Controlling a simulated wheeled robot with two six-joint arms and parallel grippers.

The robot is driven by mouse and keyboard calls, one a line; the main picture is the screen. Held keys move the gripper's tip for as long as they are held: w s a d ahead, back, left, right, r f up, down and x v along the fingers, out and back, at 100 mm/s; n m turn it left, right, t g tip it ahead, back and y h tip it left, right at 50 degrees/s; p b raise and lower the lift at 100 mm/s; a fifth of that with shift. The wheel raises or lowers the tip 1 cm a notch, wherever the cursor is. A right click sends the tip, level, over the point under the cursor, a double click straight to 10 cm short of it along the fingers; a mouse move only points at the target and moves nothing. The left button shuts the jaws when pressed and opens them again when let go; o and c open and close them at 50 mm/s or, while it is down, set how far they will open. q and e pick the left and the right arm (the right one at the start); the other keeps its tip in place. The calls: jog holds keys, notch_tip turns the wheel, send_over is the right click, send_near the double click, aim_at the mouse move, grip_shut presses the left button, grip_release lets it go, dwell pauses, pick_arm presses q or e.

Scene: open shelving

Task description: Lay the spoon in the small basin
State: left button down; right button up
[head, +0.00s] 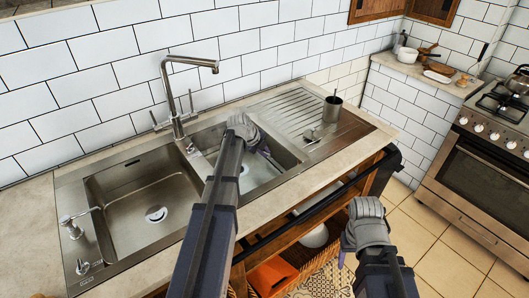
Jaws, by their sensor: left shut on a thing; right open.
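The small basin (260,176) is the right-hand bowl of the steel sink. My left gripper (265,152) is over this basin, pointing down towards its right side. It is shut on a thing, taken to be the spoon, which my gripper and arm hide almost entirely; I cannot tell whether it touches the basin. My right gripper (346,254) is open in front of the counter, low and to the right, away from the sink.
The large basin (130,196) lies to the left, with the tall tap (176,90) behind the divider. A metal cup (332,109) and a small metal piece (312,135) stand on the ribbed drainboard (285,110). A dark rail (325,198) runs along the counter front. A stove (480,150) stands at right.

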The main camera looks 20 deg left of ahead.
pick_arm(q)
jog(key=shift+f+b, duration=4.55)
jog(key=shift+f, duration=0.35)
jog(key=c, duration=0.8)
grip_release()
jog(key=shift+c, duration=0.2)
jog(key=shift+r, duration=0.1)
jog(key=p+v, duration=0.6)
jog(key=v, duration=0.1)
jog(key=shift+s+r+p, duration=0.2)
jog(key=shift+r+p, duration=0.05)
jog(key=shift+p, duration=0.1)
jog(key=shift+r, duration=0.1)
